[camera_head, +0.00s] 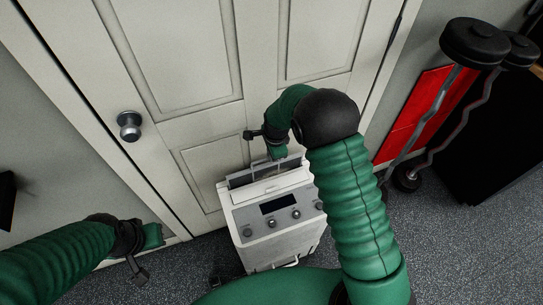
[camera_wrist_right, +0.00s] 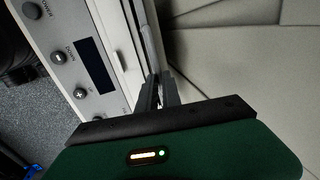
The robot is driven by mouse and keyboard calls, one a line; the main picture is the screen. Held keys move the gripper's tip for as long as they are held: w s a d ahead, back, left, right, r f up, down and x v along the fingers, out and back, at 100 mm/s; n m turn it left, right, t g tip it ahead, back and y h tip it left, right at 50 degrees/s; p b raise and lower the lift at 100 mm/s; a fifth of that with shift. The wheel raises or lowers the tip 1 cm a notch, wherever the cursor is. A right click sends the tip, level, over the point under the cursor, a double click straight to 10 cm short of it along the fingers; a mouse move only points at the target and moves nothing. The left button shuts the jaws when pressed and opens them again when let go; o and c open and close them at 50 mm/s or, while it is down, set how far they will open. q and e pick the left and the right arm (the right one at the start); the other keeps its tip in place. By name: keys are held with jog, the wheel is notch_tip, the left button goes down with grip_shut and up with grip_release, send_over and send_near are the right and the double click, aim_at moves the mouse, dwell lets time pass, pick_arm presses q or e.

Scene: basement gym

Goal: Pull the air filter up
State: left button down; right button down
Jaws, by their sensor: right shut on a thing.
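A white appliance (camera_head: 272,228) with a dark display and several round knobs stands on the floor against the door. The air filter (camera_head: 265,170) shows at its top slot as a pale panel with a thin handle; how far it is out of the slot I cannot tell. My right gripper (camera_head: 277,155) is over the slot, its fingers partly hidden. In the right wrist view the fingers (camera_wrist_right: 160,90) are shut on the light handle bar (camera_wrist_right: 148,45), beside the control panel (camera_wrist_right: 92,65). My left gripper (camera_head: 140,266) is at the lower left, away from the appliance, its fingers unclear.
A white panelled door (camera_head: 190,100) with a round knob (camera_head: 129,126) rises right behind the appliance. Curved bars with dark weights (camera_head: 473,42) lean at the right beside a red panel (camera_head: 415,110). Dark speckled floor (camera_head: 480,240) is clear at the lower right.

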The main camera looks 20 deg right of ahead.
notch_tip(320, 180, up, 12)
jog(key=p, duration=0.7)
jog(key=c, duration=1.5)
grip_release()
jog(key=shift+w+f, duration=0.1)
jog(key=s+r, duration=0.1)
jog(key=r, duration=0.4)
jog(key=s+r, duration=0.1)
jog(key=r, duration=0.5)
jog(key=s+r+p, duration=0.1)
jog(key=r, duration=0.4)
jog(key=shift+s+d+r, duration=0.1)
jog(key=shift+s+r, duration=0.05)
jog(key=shift+r, duration=0.05)
jog(key=s+f+n, duration=0.2)
jog(key=s+n, duration=0.4)
jog(key=s+f+n, duration=0.2)
jog(key=s+n, duration=0.3)
jog(key=s, duration=0.1)
jog(key=s+f+n, duration=0.3)
jog(key=s+n, duration=0.3)
jog(key=s, duration=0.1)
jog(key=shift+d+f+n, duration=0.1)
jog(key=shift+d+n, duration=0.2)
jog(key=shift+d, duration=0.1)
